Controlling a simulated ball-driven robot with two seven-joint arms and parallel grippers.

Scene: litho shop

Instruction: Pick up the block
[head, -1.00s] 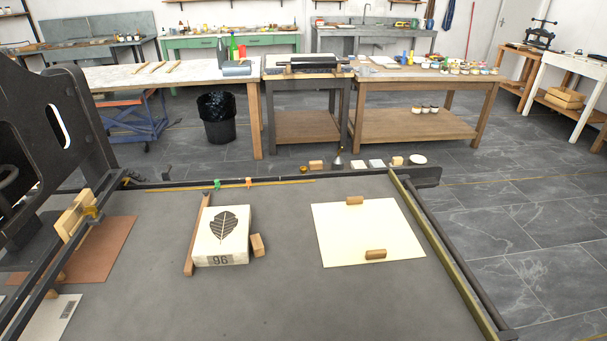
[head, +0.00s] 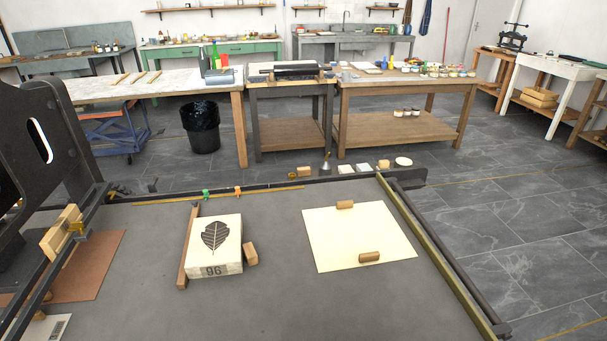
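In the head view, a small wooden block (head: 250,254) stands on the grey press bed, close against the right side of a pale litho stone (head: 228,258). The stone bears a dark leaf print and the number 96. Two more small wooden blocks lie on a cream paper sheet to the right, one near its far edge (head: 345,205) and one near its front edge (head: 369,257). The frames do not show which block the task names. Neither of my grippers shows in the head view.
A long wooden strip (head: 187,247) lies along the stone's left side. The grey press bed (head: 290,300) is bare in front. A rail (head: 440,255) borders the right. Small items, including a white dish (head: 403,161), stand beyond the far edge. A dark press frame fills the left.

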